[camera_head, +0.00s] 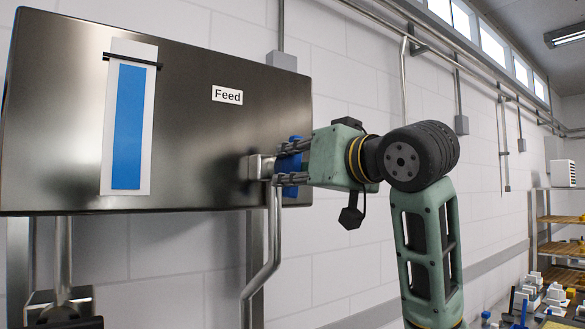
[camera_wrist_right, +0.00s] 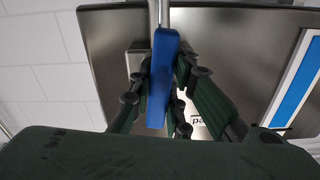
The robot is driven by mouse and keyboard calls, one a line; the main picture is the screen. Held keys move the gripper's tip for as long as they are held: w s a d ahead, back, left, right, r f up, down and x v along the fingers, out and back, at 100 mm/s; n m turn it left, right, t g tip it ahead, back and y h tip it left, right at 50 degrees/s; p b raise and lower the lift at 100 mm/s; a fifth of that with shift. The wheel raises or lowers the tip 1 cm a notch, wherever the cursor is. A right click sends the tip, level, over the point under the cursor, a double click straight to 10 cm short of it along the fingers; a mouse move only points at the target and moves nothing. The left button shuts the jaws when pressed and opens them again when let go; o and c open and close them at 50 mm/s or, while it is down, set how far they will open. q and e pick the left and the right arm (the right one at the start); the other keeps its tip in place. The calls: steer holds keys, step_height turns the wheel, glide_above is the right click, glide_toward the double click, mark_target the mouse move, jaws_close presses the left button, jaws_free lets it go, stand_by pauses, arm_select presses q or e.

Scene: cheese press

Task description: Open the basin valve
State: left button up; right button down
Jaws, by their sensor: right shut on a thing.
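The valve has a blue handle (camera_head: 293,160), with a metal body (camera_head: 257,167) at the lower right of a dark steel tank (camera_head: 200,120). My right gripper (camera_head: 281,164) reaches it from the right, one finger above the other, and is shut on the handle. In the right wrist view the long blue handle (camera_wrist_right: 160,85) stands upright between the fingers of the right gripper (camera_wrist_right: 163,95). The fingers hide part of the handle in the head view. My left gripper is not in view.
A bent steel pipe (camera_head: 274,240) runs down from the valve. A white block wall stands behind. Shelves (camera_head: 560,220) and small objects are at the far right.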

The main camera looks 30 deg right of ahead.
steer(key=shift+f+n, duration=0.2)
steer(key=shift+n, duration=0.5)
steer(key=c, duration=1.7)
jaws_free()
steer(key=shift+r, duration=0.1)
steer(key=shift+o, duration=0.3)
steer(key=shift+s, duration=0.1)
steer(key=s+d, duration=0.1)
steer(key=s, duration=1)
steer(key=shift+s+d, duration=0.3)
steer(key=shift+s, duration=0.1)
